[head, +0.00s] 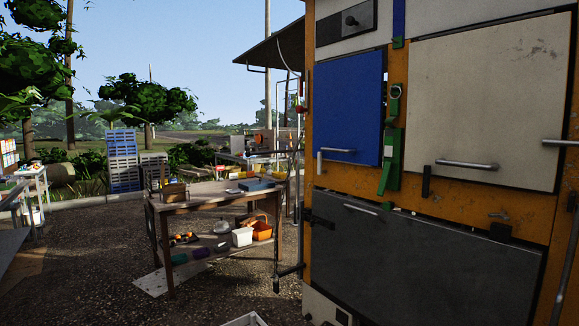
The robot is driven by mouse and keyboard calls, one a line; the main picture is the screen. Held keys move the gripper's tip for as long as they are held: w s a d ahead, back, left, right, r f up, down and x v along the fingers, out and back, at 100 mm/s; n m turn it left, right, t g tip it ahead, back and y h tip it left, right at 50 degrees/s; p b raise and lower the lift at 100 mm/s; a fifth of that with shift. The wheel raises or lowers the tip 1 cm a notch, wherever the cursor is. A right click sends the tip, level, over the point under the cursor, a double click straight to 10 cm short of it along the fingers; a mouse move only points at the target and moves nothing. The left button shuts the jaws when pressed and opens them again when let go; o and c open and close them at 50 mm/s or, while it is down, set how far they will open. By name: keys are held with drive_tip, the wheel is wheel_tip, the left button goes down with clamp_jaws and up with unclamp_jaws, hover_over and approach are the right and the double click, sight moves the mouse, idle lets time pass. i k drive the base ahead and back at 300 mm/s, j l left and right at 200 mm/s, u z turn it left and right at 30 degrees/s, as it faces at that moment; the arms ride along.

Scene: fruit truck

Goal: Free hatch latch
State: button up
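The orange truck side (450,200) fills the right of the head view. It carries a blue hatch (350,100), a cream hatch (490,90) and a dark grey lower hatch (410,255). A green latch (391,150) stands in the gap between the blue and cream hatches. Its upper part has a ring-like end (396,91), and its lower end is slightly tilted. I cannot tell which hatch it holds. A small black piece (426,182) hangs under the cream hatch's left corner. All three hatches look closed. My gripper does not show.
A wooden table (215,197) with boxes on top and containers on its lower shelf stands left of the truck. A dark awning (275,48) juts from the truck. Metal handles stick out from the blue hatch (337,150) and cream hatch (467,163).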

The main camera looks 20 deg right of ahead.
sight(320, 171)
drive_tip(key=i+u, duration=0.1)
drive_tip(key=i, duration=0.8)
drive_tip(key=i+l+u, duration=0.1)
drive_tip(key=i, duration=0.8)
drive_tip(key=i+l+u, duration=0.25)
drive_tip(key=j, duration=0.1)
